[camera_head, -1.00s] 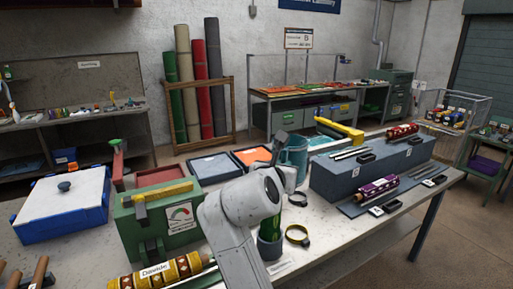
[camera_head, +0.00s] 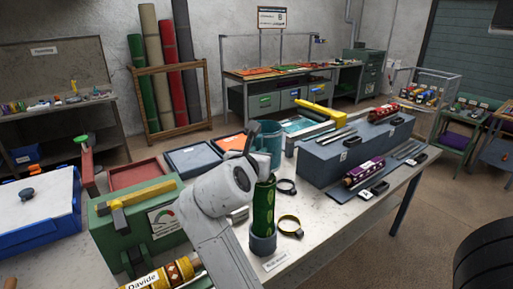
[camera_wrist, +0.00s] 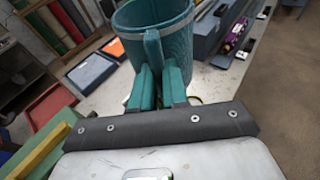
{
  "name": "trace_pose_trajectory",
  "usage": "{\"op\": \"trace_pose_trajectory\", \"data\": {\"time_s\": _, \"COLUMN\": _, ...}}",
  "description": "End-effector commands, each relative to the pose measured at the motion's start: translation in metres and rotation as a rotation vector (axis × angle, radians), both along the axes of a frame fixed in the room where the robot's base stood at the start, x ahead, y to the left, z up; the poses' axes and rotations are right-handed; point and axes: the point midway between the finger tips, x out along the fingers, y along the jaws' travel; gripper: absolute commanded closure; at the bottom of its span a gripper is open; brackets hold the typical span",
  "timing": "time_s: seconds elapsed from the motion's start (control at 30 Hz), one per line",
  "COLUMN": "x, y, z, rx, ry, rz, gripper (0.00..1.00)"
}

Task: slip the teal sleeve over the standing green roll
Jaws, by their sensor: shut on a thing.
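The teal sleeve (camera_head: 269,146) is a wide, hollow tube with a side handle, held upright in the air. In the wrist view its open rim and inside (camera_wrist: 150,14) show at the top. My gripper (camera_wrist: 158,72) is shut on the sleeve's handle; in the head view it (camera_head: 250,146) is partly hidden by my arm. The green roll (camera_head: 264,205) stands upright in a grey-blue round holder (camera_head: 263,243) on the table. In the head view the sleeve's lower edge appears just above the roll's top, apart from it; their depth offset is hard to tell.
A black ring (camera_head: 286,187) and a yellow-black ring (camera_head: 290,226) lie right of the roll. A long grey-blue block (camera_head: 345,153) stands farther right, and a green box with a gauge (camera_head: 135,222) stands left. Shallow trays (camera_head: 193,160) lie behind.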

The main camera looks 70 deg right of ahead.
Motion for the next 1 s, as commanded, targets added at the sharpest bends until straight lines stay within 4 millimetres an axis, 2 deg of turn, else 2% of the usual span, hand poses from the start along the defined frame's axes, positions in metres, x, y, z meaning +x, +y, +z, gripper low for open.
{"op": "trace_pose_trajectory", "data": {"time_s": 1.0, "x": 0.0, "y": 0.0, "z": -0.083, "rx": 0.001, "ry": 0.003, "rz": 0.0, "gripper": 1.0}}
